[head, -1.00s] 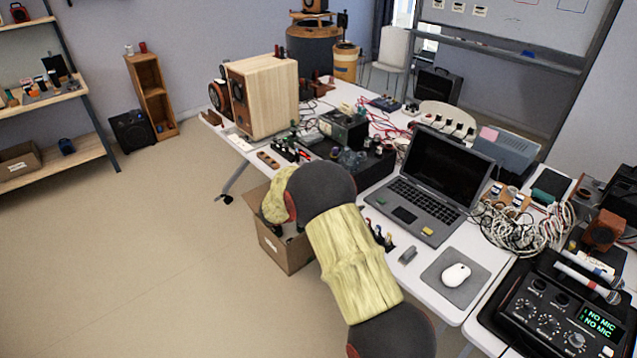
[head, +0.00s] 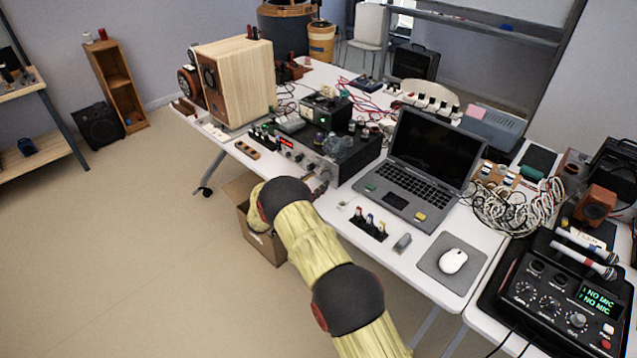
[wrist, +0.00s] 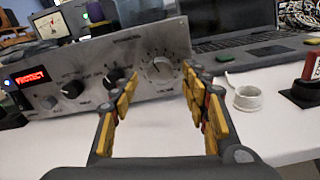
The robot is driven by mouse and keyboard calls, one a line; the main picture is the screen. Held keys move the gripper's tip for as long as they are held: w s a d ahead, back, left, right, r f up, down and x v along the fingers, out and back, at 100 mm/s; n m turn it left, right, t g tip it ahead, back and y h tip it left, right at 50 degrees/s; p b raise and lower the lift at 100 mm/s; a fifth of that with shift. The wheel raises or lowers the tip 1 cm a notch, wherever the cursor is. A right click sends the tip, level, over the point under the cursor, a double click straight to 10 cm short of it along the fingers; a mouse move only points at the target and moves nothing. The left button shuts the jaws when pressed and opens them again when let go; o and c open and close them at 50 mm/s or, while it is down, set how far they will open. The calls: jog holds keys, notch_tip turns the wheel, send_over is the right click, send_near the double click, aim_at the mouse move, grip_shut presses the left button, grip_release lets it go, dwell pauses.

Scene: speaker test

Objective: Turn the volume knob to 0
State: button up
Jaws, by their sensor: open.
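A silver-fronted amplifier (wrist: 90,75) fills the left and middle of the wrist view, with a red PROTECT display (wrist: 31,79) at its left. Its largest knob, the volume knob (wrist: 161,69), sits at the right of the panel with scale marks around it; I cannot read its setting. My gripper (wrist: 160,88) is open, its yellow-padded fingers on either side of the volume knob in the picture and nearer the camera. I see no contact. In the head view, the amplifier (head: 350,160) is on the table beyond my arm, and its knobs are hard to make out.
A laptop (head: 420,170) stands right of the amplifier. A white ring-shaped roll (wrist: 248,98) and a dark stand with a red item (wrist: 308,85) are right of my gripper. A wooden speaker (head: 236,82) stands left of the amplifier. Bare white table lies in front.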

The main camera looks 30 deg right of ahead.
jog(key=shift+x, duration=0.9)
jog(key=c, duration=0.3)
jog(key=c, duration=0.7)
jog(key=shift+c, duration=0.8)
